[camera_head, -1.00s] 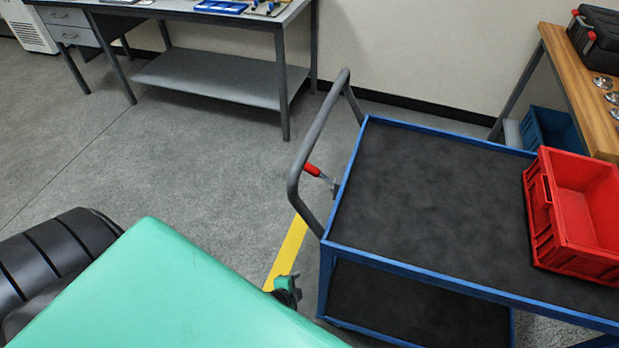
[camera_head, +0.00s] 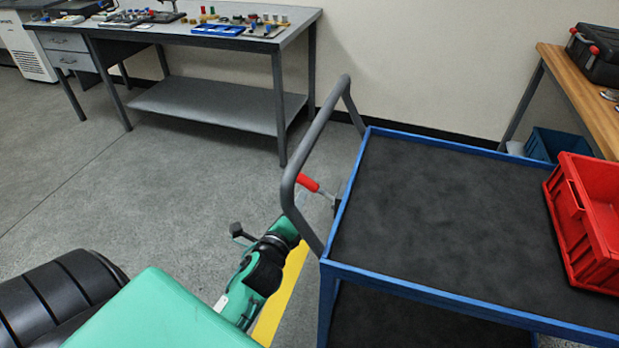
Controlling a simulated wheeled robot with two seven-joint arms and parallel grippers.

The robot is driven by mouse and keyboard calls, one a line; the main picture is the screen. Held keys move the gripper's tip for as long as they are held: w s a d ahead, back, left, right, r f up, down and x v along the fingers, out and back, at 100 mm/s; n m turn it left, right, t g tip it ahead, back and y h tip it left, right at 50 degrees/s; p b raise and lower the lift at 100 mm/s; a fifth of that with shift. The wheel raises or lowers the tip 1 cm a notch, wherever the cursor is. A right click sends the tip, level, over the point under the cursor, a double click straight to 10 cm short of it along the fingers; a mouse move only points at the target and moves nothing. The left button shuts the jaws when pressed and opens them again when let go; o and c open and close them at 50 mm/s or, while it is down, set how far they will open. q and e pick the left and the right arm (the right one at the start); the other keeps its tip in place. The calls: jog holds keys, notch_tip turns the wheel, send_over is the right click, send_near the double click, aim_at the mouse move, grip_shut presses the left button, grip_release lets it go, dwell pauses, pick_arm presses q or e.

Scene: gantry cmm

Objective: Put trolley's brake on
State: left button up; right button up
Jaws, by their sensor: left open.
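The blue trolley (camera_head: 343,268) has a black top deck and a grey push handle (camera_head: 290,178) at its left end. The brake lever, with a red grip (camera_head: 308,183), sticks out up and to the left from that end, seen through the handle's loop. My green and black left arm comes up from the bottom, left of the trolley. My left gripper (camera_head: 240,234) shows only as a small dark grey part, below and left of the red grip, apart from it and empty. Much of it is hidden by the arm. My right gripper is out of view.
A red crate (camera_head: 597,256) sits on the trolley's right side. A grey workbench (camera_head: 215,106) with small parts stands behind. A wooden table (camera_head: 584,92) with a black case (camera_head: 598,47) is at right. A yellow floor line (camera_head: 272,310) runs beside the trolley. Floor on the left is clear.

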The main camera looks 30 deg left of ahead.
aim_at(317, 189)
pick_arm(q)
jog(key=x, duration=1.1)
jog(key=shift+d, duration=0.1)
grip_shut()
